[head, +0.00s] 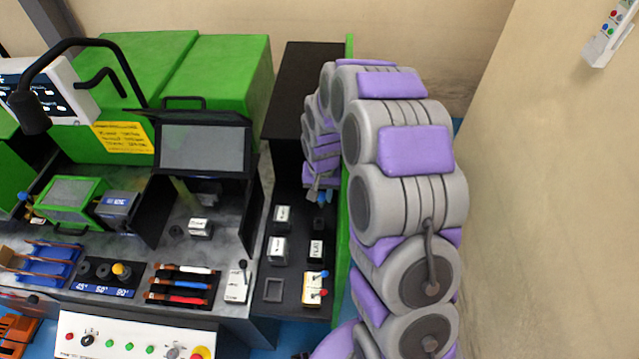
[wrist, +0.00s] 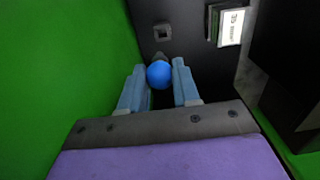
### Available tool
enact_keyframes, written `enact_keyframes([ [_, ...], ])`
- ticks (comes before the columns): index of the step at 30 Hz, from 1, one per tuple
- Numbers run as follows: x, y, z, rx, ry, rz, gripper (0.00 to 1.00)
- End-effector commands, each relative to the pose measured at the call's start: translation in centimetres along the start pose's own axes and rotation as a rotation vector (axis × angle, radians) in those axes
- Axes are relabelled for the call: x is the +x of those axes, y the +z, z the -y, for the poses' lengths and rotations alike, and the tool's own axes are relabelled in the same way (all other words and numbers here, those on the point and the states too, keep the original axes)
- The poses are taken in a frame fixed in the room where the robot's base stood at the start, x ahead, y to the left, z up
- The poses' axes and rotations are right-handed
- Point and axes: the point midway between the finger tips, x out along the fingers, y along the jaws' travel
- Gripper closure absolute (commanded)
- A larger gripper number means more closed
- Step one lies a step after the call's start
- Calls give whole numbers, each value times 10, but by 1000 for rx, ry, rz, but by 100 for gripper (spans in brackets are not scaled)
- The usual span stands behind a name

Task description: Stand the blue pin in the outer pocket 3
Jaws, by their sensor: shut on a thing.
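My gripper (wrist: 160,88) is shut on the blue pin (wrist: 159,75); its round blue head shows between the two pale blue fingers in the wrist view. A dark part shows just beyond the head, and the rest of the pin is hidden.
A green panel (wrist: 70,70) stands close to the left of my gripper in the wrist view. A white-labelled block (wrist: 231,26) sits at upper right. In the head view, the black bench (head: 258,312) carries several labelled blocks and an empty square recess (head: 273,290).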

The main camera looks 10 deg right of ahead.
Motion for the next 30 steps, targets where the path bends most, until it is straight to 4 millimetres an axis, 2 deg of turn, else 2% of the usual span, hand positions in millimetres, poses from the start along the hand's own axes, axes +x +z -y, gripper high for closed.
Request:
enact_keyframes([
  [2,5,4,-1,5,8,8,100],
  [15,4,2,-2,4,5,6,100],
  [30,42,4,2,4,8,6,100],
])
